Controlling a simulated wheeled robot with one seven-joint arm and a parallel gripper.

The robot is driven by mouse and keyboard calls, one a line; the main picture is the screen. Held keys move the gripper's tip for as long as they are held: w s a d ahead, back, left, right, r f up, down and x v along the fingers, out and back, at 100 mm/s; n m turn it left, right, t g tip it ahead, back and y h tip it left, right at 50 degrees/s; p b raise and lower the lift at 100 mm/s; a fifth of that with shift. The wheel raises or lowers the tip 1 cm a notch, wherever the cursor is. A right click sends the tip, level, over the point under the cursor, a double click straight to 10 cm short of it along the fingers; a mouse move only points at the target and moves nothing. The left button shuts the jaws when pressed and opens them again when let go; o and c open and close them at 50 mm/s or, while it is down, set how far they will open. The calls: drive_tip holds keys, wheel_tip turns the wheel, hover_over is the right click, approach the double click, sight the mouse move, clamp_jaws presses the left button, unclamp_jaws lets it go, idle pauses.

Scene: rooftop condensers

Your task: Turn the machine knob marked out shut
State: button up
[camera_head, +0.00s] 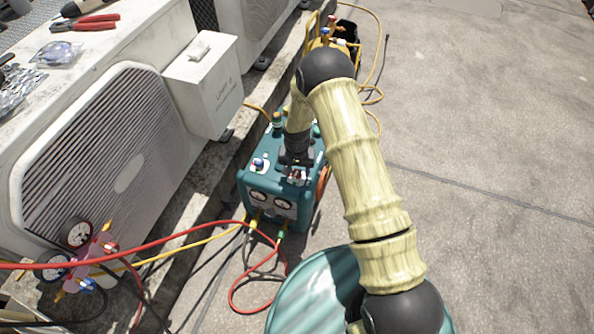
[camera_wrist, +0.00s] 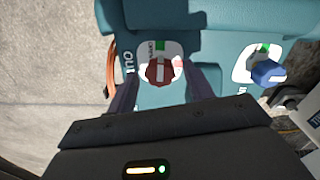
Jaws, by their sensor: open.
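The teal machine (camera_head: 262,190) stands on the ground beside the condenser. In the wrist view its red knob (camera_wrist: 159,71) sits on a white plate with a green mark above and a pink-red mark at the right. Lettering that looks like OUT (camera_wrist: 127,62) is at the plate's left. My gripper (camera_wrist: 163,79) is open, with one finger on each side of the red knob; I cannot tell whether they touch it. In the head view my gripper (camera_head: 296,165) points down over the machine's top and partly hides this knob. I cannot make out the knob's exact setting.
A blue knob (camera_wrist: 268,73) on its own plate is to the right in the wrist view. Red, yellow and dark hoses (camera_head: 236,232) run from the machine's front to a gauge manifold (camera_head: 85,262). The condenser (camera_head: 110,150) stands left; open paving (camera_head: 480,130) lies right.

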drive_tip(key=c, duration=1)
